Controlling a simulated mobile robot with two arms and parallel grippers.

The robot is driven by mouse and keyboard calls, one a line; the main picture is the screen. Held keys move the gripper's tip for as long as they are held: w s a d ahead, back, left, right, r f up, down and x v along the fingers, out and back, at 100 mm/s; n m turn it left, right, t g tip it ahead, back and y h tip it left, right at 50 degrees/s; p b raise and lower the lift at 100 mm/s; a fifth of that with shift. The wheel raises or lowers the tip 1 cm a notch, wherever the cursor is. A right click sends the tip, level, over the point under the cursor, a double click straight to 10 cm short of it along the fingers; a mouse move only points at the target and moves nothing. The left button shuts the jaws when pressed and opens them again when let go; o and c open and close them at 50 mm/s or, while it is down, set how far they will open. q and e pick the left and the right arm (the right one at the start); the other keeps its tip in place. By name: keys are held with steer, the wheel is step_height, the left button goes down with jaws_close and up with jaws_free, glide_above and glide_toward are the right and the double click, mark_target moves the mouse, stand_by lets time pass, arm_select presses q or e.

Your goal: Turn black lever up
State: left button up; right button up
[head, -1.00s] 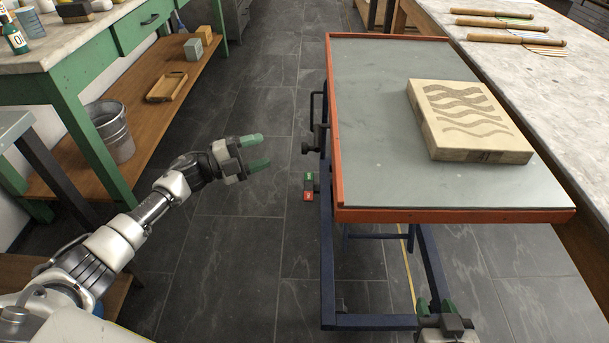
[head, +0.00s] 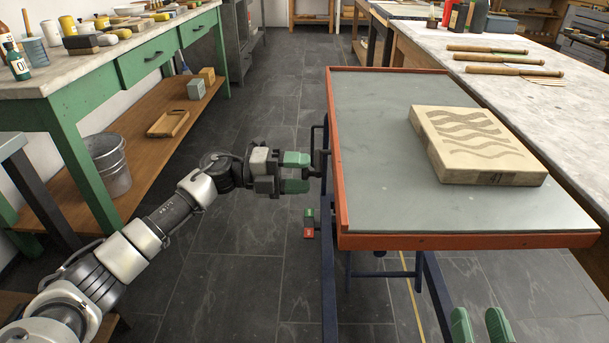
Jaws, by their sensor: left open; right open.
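The black lever (head: 315,135) shows as a dark, bent bar on the left side of the orange-rimmed cart (head: 335,170), near its edge. Its lower part is hidden behind or beside my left gripper. My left gripper (head: 303,173) has green fingertips. It is open, with its tips close to the cart's left side and just below the visible part of the lever. I cannot tell whether the fingers touch the lever. My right gripper (head: 480,325) is open and empty at the bottom edge, in front of the cart.
A lithographic stone (head: 475,145) with a wavy pattern lies on the cart's grey top. A green and red part (head: 309,223) sits low on the cart's left side. A green workbench (head: 80,150) stands at left, a long table (head: 530,100) at right. The floor between bench and cart is clear.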

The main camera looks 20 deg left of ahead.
arm_select(q)
steer(key=shift+w+d, duration=0.2)
steer(key=shift+d, duration=0.35)
jaws_close()
